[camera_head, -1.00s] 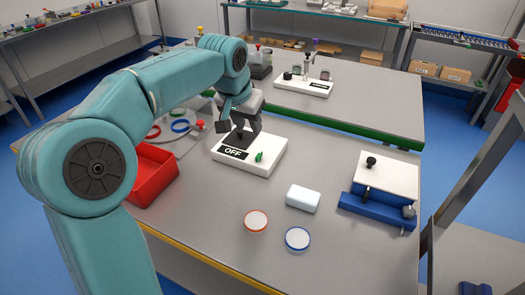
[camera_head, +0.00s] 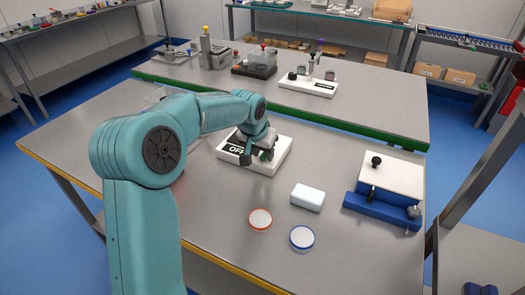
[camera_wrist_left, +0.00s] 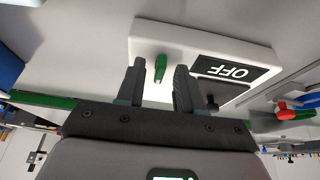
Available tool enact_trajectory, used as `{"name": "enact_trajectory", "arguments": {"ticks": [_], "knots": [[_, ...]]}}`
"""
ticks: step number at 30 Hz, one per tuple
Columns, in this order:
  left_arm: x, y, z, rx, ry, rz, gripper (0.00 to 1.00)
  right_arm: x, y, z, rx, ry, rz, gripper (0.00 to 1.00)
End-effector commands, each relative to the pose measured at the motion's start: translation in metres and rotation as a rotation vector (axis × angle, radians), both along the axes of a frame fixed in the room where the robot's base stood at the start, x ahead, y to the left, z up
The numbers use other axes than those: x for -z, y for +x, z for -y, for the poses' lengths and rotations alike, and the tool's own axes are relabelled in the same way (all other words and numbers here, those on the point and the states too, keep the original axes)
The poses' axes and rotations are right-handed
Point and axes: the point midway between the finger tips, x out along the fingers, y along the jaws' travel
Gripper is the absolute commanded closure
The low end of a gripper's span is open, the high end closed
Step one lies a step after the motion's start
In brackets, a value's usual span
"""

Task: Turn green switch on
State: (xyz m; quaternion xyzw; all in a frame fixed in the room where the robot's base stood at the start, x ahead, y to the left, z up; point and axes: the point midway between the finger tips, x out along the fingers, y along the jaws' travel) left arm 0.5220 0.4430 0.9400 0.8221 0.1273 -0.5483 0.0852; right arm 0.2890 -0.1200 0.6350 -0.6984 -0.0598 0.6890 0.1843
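A white switch box (camera_head: 283,152) sits on the near table, with a black label (camera_head: 237,150) reading OFF. The box also shows in the left wrist view (camera_wrist_left: 195,38). A small green switch lever (camera_wrist_left: 160,68) stands on it beside the label; in the head view my gripper mostly covers it. My left gripper (camera_wrist_left: 157,88) is open, its two dark fingers apart. In the wrist view the lever appears in the gap between the fingertips; I cannot tell if either finger touches it. In the head view the left gripper (camera_head: 257,157) is over the box's front part. My right gripper is not in view.
A white block (camera_head: 307,197), an orange-rimmed disc (camera_head: 260,220) and a blue-rimmed disc (camera_head: 302,238) lie in front of the box. A blue-and-white fixture (camera_head: 388,185) stands to the right. A green-edged table (camera_head: 380,98) is behind. A red knob (camera_wrist_left: 282,105) shows in the wrist view.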

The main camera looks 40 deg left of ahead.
Motion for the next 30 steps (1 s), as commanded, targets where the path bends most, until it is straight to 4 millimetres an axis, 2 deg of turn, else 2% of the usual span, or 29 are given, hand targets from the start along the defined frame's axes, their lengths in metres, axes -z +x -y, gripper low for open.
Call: {"name": "enact_trajectory", "arguments": {"ticks": [2,5,6,19,30], "knots": [[0.0,0.0,0.0,0.0,0.0,0.0,0.64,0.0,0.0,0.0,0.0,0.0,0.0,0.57],[0.0,0.0,0.0,0.0,0.0,0.0,0.93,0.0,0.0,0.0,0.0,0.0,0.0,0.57],[0.0,0.0,0.0,0.0,0.0,0.0,1.0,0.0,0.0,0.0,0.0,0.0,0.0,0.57],[0.001,0.0,0.001,-0.056,0.001,0.002,1.0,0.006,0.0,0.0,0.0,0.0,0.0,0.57],[0.002,0.002,0.002,-0.337,0.002,0.003,1.0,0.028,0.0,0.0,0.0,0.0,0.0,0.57]]}}
